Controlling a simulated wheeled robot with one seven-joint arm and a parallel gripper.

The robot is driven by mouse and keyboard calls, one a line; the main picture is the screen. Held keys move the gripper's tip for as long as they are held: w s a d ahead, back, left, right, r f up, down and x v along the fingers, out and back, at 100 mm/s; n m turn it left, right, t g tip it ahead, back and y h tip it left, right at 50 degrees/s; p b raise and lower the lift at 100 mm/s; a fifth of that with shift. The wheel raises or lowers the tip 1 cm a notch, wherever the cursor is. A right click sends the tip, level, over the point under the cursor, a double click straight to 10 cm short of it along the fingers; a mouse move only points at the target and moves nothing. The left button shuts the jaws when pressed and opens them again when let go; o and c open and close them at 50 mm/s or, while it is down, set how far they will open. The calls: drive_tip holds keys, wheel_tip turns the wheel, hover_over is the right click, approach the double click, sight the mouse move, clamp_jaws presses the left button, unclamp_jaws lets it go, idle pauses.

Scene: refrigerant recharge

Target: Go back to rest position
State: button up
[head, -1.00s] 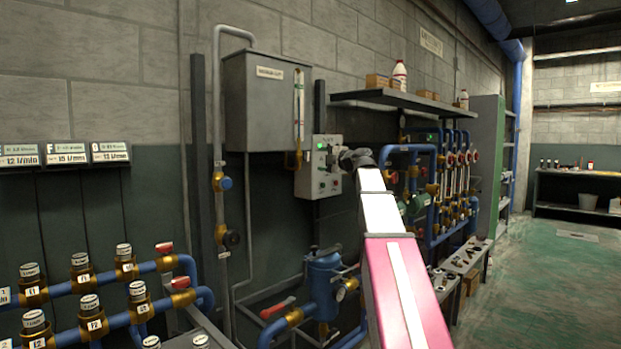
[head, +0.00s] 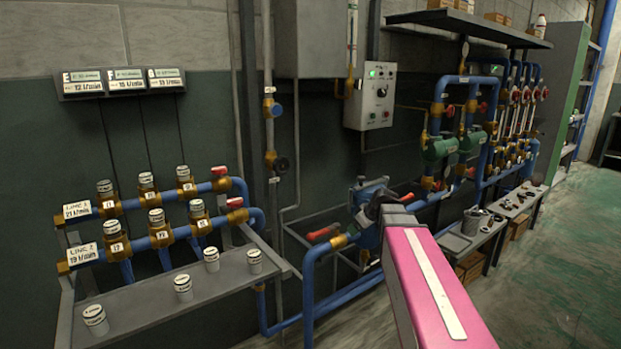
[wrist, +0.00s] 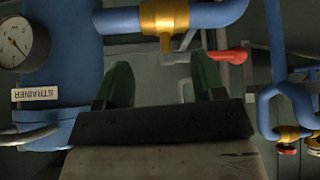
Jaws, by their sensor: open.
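My gripper (wrist: 160,82) shows in the wrist view as two dark green fingers spread apart, with nothing held between them. Behind the gap are a blue pipe with a brass fitting (wrist: 165,18) and a red-handled lever (wrist: 228,56). In the head view my pink arm reaches in from the lower right, and its dark end overlaps the blue strainer vessel (head: 368,234). The fingers cannot be made out there. The strainer, with its label upside down, also fills the left of the wrist view (wrist: 62,75). I cannot tell whether the gripper touches anything.
A grey shelf (head: 190,290) with several white-capped pieces stands at lower left, below two blue valve lines (head: 150,240). A control box (head: 371,95) hangs on the wall. A low bench (head: 500,222) with parts stands right of the arm. Green floor (head: 570,260) is free at right.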

drive_tip(key=s+d+f+m+g+h, duration=0.1)
drive_tip(key=s+f+m+g+h, duration=0.3)
drive_tip(key=s+f+m, duration=0.5)
drive_tip(key=s+f+g, duration=0.1)
drive_tip(key=s+f, duration=0.9)
drive_tip(key=shift+d+g+h, duration=0.15)
drive_tip(key=shift+g+h, duration=0.15)
drive_tip(key=shift+s, duration=0.1)
